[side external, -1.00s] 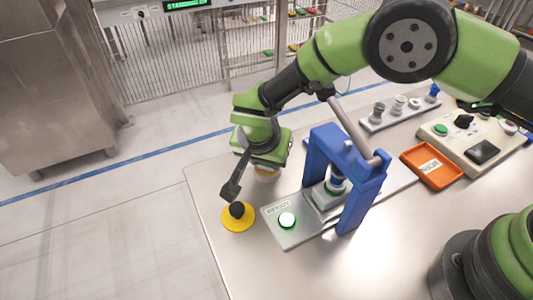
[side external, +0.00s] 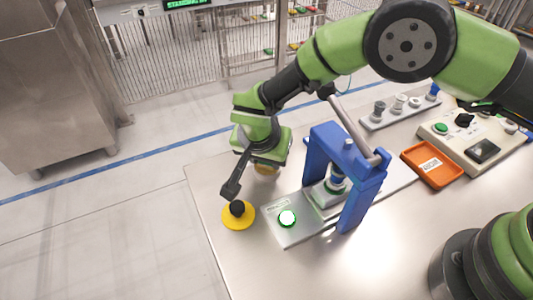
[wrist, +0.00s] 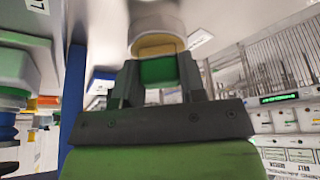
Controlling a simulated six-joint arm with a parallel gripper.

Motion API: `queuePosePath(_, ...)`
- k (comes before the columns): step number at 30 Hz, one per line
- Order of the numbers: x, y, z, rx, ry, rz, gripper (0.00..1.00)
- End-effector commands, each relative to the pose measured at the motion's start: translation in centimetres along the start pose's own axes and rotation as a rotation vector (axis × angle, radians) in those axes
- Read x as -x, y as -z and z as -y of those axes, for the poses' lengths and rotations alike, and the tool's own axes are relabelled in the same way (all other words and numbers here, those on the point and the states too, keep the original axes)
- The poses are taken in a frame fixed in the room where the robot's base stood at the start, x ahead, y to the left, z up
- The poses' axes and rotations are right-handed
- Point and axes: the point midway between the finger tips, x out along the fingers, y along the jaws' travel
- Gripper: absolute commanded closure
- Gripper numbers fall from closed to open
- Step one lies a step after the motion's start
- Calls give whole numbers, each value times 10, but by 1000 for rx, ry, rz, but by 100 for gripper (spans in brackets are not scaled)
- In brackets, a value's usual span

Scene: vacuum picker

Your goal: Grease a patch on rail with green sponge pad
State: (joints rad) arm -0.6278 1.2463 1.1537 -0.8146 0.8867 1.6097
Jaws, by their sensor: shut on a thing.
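In the wrist view my gripper (wrist: 158,74) is shut on a green block (wrist: 158,71), which I take to be the green sponge pad. A tan layer (wrist: 157,46) and a pale round part (wrist: 157,22) show just beyond it; I cannot tell whether they touch the pad. A small tan round piece (side external: 266,170) shows below the wrist, close to the table's far edge. I cannot pick out the rail or a greased patch with certainty.
A blue arch (side external: 357,190) rises close on the right. Farther right are an orange tray (side external: 421,174) and a control box (side external: 467,152). The front table (side external: 300,270) is clear.

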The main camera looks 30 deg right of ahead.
Motion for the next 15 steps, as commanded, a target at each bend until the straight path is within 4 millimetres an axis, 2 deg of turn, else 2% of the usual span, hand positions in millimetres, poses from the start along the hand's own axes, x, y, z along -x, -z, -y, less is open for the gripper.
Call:
queuePosePath(4,3,1,-1,1,-2,2,81)
queuePosePath(15,33,14,0,0,0,1,81)
